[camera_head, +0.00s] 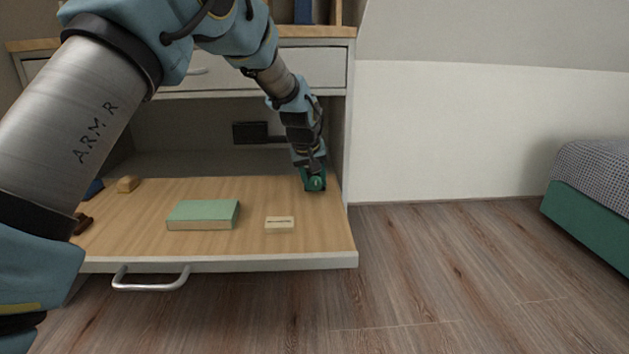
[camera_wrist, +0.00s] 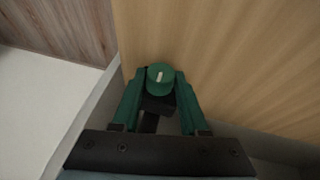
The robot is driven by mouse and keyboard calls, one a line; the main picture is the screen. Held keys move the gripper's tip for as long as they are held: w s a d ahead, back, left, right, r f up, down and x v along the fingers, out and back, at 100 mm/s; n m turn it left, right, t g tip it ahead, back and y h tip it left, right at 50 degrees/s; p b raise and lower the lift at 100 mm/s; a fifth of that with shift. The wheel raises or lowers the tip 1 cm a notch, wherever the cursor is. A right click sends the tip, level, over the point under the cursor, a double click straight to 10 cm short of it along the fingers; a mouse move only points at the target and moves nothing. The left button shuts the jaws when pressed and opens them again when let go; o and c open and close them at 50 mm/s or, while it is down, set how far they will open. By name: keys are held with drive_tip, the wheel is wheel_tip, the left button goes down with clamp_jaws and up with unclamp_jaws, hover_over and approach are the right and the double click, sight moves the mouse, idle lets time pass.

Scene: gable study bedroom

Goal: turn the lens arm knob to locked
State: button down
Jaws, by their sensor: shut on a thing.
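The green round knob (camera_wrist: 160,78) has a pale pointer mark on its face. In the wrist view it sits between the two green fingers of my gripper (camera_wrist: 158,92), which is shut on it. The mark runs nearly up and down in that view. A dark block shows just below the knob. In the head view my gripper (camera_head: 314,172) reaches down to the knob (camera_head: 316,183) at the right back part of the pulled-out wooden board (camera_head: 255,245). The lens arm itself and any locked marking cannot be made out.
A green box (camera_head: 203,214) and a small cream labelled block (camera_head: 279,223) lie on the board. A small wooden block (camera_head: 128,184) sits at the left. The cabinet side (camera_head: 348,130) is close to the right of my gripper. The floor (camera_head: 450,270) at right is clear.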

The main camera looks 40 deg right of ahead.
drive_tip(key=shift+s+r+p, duration=0.1)
drive_tip(key=shift+r+p, duration=0.1)
drive_tip(key=shift+p, duration=0.35)
drive_tip(key=shift+s+d+r+y+p, duration=0.15)
drive_tip(key=shift+y+p, duration=0.25)
drive_tip(key=shift+p, duration=0.8)
drive_tip(key=t+y+p, duration=0.1)
drive_tip(key=p, duration=0.3)
drive_tip(key=shift+d+m+t+y, duration=0.1)
drive_tip(key=shift+m+t+y, duration=0.2)
drive_tip(key=shift+m, duration=0.1)
drive_tip(key=p, duration=0.1)
drive_tip(key=t+y+p, duration=0.1)
drive_tip(key=p, duration=0.1)
drive_tip(key=shift+s+d+t+y+p, duration=0.1)
drive_tip(key=shift+d+t+y+p, duration=0.05)
drive_tip(key=shift+t+y+p, duration=0.15)
drive_tip(key=shift+d+f+m+t+y+p, duration=0.1)
drive_tip(key=shift+f+m+t+y+p, duration=0.15)
drive_tip(key=shift+t+y+p, duration=0.25)
drive_tip(key=shift+d+f+m+t+y+p, duration=0.1)
drive_tip(key=shift+f+m+t+y+p, duration=0.15)
drive_tip(key=shift+t+y, duration=0.4)
drive_tip(key=shift+s, duration=0.1)
drive_tip(key=shift+c, duration=2.1)
unclamp_jaws()
drive_tip(key=shift+a, duration=0.1)
